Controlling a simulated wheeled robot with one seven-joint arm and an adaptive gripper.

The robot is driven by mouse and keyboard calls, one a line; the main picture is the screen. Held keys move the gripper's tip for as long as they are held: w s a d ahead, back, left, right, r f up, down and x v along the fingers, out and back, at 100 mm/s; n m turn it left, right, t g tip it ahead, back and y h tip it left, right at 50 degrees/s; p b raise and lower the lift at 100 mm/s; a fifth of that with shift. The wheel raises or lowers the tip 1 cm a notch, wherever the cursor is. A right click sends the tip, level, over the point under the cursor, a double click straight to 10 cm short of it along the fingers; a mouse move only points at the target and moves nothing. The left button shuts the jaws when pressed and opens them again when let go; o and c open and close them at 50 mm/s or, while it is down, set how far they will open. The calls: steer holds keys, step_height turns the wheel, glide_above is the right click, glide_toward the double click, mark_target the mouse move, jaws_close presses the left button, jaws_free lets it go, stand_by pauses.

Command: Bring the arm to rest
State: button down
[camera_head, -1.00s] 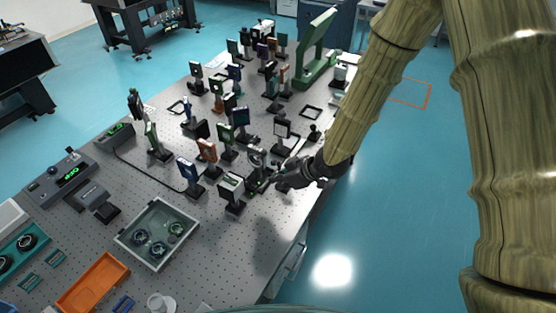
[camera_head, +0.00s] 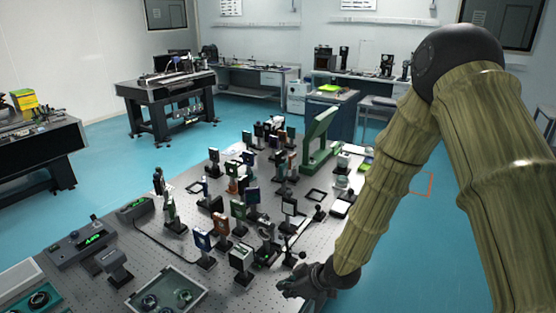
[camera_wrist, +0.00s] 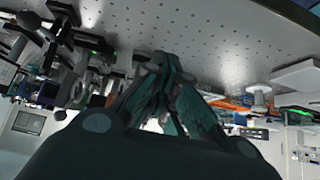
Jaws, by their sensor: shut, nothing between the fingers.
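My arm (camera_head: 385,205) comes down from the upper right of the head view, its links textured like bamboo. My dark gripper (camera_head: 290,289) is at its lower end, over the near right edge of the optical table (camera_head: 95,278). In the wrist view my gripper (camera_wrist: 165,75) has its fingers together with nothing between them. It is apart from the mounted optics. The nearest one is a white-faced mount (camera_head: 241,258) to its left.
A grey tray (camera_head: 168,296) and a controller with a green display (camera_head: 92,240) stand at left. Open blue floor (camera_head: 410,250) lies right of the table.

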steer(key=s+d+f+m+g+h+b, duration=0.1)
steer(key=s+d+f+m+h+b, duration=0.15)
steer(key=s+d+f, duration=0.5)
steer(key=s+d+f+m+g+h+b, duration=0.1)
steer(key=s+d+f+m+b, duration=0.2)
steer(key=s+f, duration=0.85)
steer(key=s+d+f+m+g+h+b, duration=0.1)
steer(key=s+d+f+m, duration=0.2)
steer(key=s, duration=0.5)
steer(key=s+d+f+m+g+h+b, duration=0.1)
steer(key=s+d+f+m+h+b, duration=0.1)
steer(key=s+d+f, duration=0.4)
steer(key=s+f+m, duration=0.1)
steer(key=s, duration=0.2)
steer(key=shift+s+d, duration=0.25)
